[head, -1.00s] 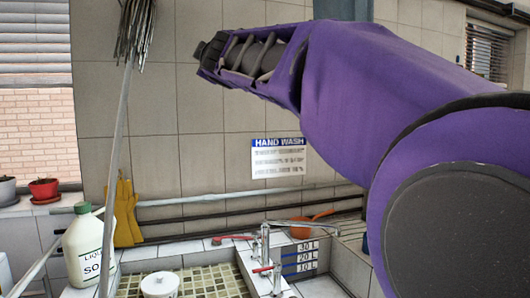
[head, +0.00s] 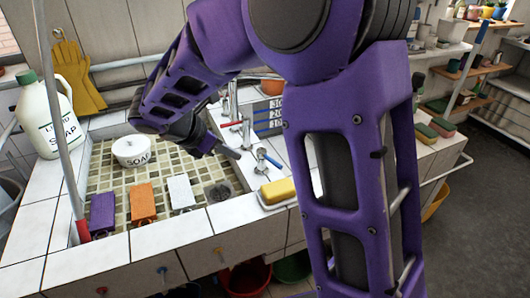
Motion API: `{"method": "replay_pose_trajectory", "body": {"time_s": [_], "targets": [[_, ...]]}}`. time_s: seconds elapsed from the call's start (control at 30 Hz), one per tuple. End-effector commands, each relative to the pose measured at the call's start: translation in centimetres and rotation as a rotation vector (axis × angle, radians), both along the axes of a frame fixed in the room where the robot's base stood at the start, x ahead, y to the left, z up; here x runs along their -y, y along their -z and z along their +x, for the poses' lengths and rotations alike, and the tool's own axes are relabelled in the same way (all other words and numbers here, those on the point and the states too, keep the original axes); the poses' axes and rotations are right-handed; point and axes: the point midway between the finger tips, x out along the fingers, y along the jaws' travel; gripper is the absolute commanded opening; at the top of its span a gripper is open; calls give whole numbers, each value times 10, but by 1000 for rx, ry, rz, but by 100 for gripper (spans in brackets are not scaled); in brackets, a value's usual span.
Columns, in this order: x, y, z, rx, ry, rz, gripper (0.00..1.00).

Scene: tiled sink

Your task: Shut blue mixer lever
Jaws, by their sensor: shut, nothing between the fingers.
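The blue mixer lever (head: 270,159) sits on a small chrome tap body on the tiled ledge at the right side of the sink. A red lever (head: 231,124) is on the chrome mixer farther back along the same ledge. My gripper (head: 236,154) is shut and empty, pointing right and down over the sink's right edge. In the picture its tip is just left of the blue lever, with a small gap. I cannot tell its exact height above the ledge. My purple arm hides part of the mixer and the wall behind.
A yellow sponge (head: 278,191) lies just in front of the blue lever. A white soap pot (head: 132,152), purple, orange and white blocks and a dark drain (head: 217,192) are in the tiled sink (head: 110,178). A liquid soap jug (head: 46,120) stands at left.

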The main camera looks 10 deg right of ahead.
Motion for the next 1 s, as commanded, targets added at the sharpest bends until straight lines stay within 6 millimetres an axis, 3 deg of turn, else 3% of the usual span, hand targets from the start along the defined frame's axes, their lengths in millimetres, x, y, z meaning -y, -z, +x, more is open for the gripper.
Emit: {"method": "replay_pose_trajectory", "body": {"time_s": [0.23,0.6,0.8,1.0], "targets": [[15,21,2,-23,-2,-12,0],[60,80,27,-20,-2,-10,0],[84,84,41,-16,-1,-9,0],[93,85,46,-15,-5,-9,0]]}}
